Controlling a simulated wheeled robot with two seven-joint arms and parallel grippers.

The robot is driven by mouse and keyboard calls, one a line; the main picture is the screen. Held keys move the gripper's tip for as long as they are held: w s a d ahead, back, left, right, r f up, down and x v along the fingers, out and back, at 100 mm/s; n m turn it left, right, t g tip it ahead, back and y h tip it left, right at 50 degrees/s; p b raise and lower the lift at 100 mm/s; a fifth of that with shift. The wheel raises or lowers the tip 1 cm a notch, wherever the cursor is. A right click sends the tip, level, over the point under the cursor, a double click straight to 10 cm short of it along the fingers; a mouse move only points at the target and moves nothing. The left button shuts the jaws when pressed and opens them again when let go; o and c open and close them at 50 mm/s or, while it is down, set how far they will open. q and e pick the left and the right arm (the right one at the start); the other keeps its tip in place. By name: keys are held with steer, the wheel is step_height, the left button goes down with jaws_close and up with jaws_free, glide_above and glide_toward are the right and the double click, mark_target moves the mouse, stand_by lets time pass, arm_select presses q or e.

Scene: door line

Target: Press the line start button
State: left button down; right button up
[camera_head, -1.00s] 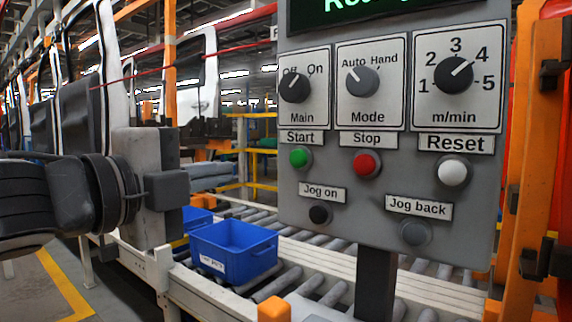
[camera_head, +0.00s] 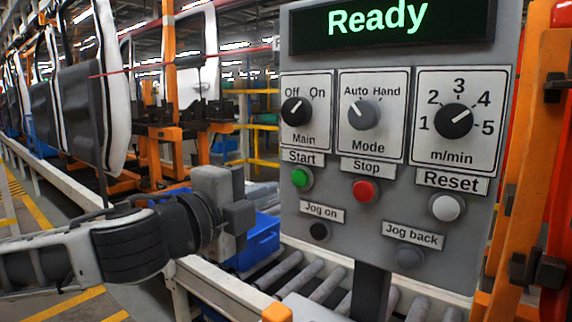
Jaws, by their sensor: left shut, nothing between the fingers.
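The control panel (camera_head: 335,262) faces me on a dark post. Its green Start button (camera_head: 300,178) sits under the Main switch (camera_head: 296,111), at the panel's left side. The red Stop button (camera_head: 364,190) is to its right. The white Reset button (camera_head: 446,207) is further right. The display (camera_head: 393,24) reads "Ready". My left gripper (camera_head: 240,217) is shut and empty, left of the panel, at about the height of the Jog on button (camera_head: 319,231). In the picture a gap shows between its fingers and the panel edge. My right gripper is out of view.
A blue bin (camera_head: 262,243) on the roller conveyor (camera_head: 290,275) is partly hidden behind my left gripper. The mode switch (camera_head: 363,115) and speed dial (camera_head: 454,121) are on the panel. An orange post (camera_head: 521,160) stands close on the right. Car doors hang at the left.

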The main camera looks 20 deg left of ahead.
mark_target(298, 179)
arm_select(q)
steer(key=x, duration=0.6)
steer(key=shift+p, duration=0.4)
steer(key=shift+w, duration=0.1)
